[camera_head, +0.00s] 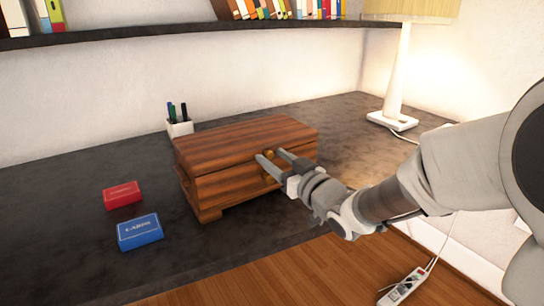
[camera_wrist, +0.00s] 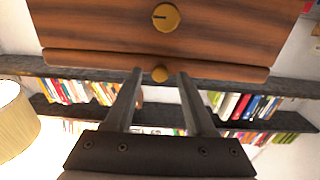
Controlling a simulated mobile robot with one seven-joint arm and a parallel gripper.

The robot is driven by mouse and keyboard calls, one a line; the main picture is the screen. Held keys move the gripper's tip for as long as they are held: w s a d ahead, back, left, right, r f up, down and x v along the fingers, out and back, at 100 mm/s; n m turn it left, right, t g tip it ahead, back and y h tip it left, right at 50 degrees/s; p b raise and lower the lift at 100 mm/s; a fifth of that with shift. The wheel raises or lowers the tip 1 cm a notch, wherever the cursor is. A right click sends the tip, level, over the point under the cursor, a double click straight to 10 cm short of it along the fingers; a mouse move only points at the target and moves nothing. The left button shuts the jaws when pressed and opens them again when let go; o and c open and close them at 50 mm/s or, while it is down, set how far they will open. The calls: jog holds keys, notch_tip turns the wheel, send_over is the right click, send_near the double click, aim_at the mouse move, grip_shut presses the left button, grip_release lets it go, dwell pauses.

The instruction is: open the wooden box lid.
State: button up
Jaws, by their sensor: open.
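The wooden box (camera_head: 222,184) stands on the dark desk with its lid (camera_head: 240,138) down. A brass knob (camera_wrist: 160,73) on the lid's front edge and a round brass lock plate with a slot (camera_wrist: 166,17) on the front show in the wrist view, which looks upside down. My gripper (camera_head: 270,155) is at the front of the box, its fingers pointing at the lid edge. In the wrist view its two fingers (camera_wrist: 158,73) are apart, one on each side of the knob, with gaps visible. Whether the tips reach past the knob is unclear.
A red card box (camera_head: 122,194) and a blue card box (camera_head: 140,232) lie left of the wooden box. A pen holder (camera_head: 179,128) stands behind it. A lamp (camera_head: 395,75) is at the back right. A shelf (camera_head: 180,32) with books runs above the desk.

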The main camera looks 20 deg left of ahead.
grip_shut()
dwell(0.3)
dwell(1.2)
